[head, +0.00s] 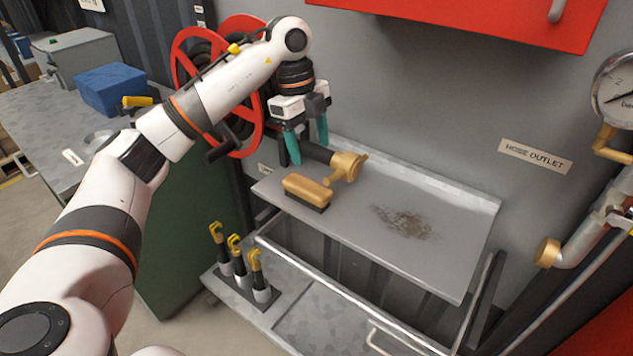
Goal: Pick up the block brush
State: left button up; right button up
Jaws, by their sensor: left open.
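The block brush (307,191) has a tan wooden top and dark bristles. It lies on the left part of the grey metal shelf (450,205). My left gripper (307,150) has teal fingers that point down, spread apart and empty. It hangs above and slightly behind the brush in the picture, not touching it. A black nozzle with a brass end (345,165) sits just behind the brush, near the fingers. My right gripper is not in view.
A patch of dark dirt (405,221) lies on the shelf. A red hose reel (215,80) stands behind my arm. Several yellow-handled tools (236,255) stand in a holder below. A red cabinet (490,15) hangs above. A pipe with a gauge (615,95) is at right.

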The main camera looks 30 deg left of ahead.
aim_at(307, 184)
pick_arm(q)
jog(key=shift+n+y, duration=0.4)
jog(key=shift+n, duration=0.1)
jog(key=f, duration=0.1)
jog(key=a+f, duration=0.1)
jog(key=f, duration=0.1)
jog(key=f+p, duration=0.1)
jog(key=f, duration=0.1)
jog(key=shift+s+a+f, duration=0.25)
jog(key=shift+s, duration=0.1)
jog(key=f, duration=0.2)
jog(key=d+f+p, duration=0.1)
jog(key=f, duration=0.1)
jog(key=shift+s+d+f, duration=0.2)
jog(key=shift+f, duration=0.4)
jog(key=c, duration=1.1)
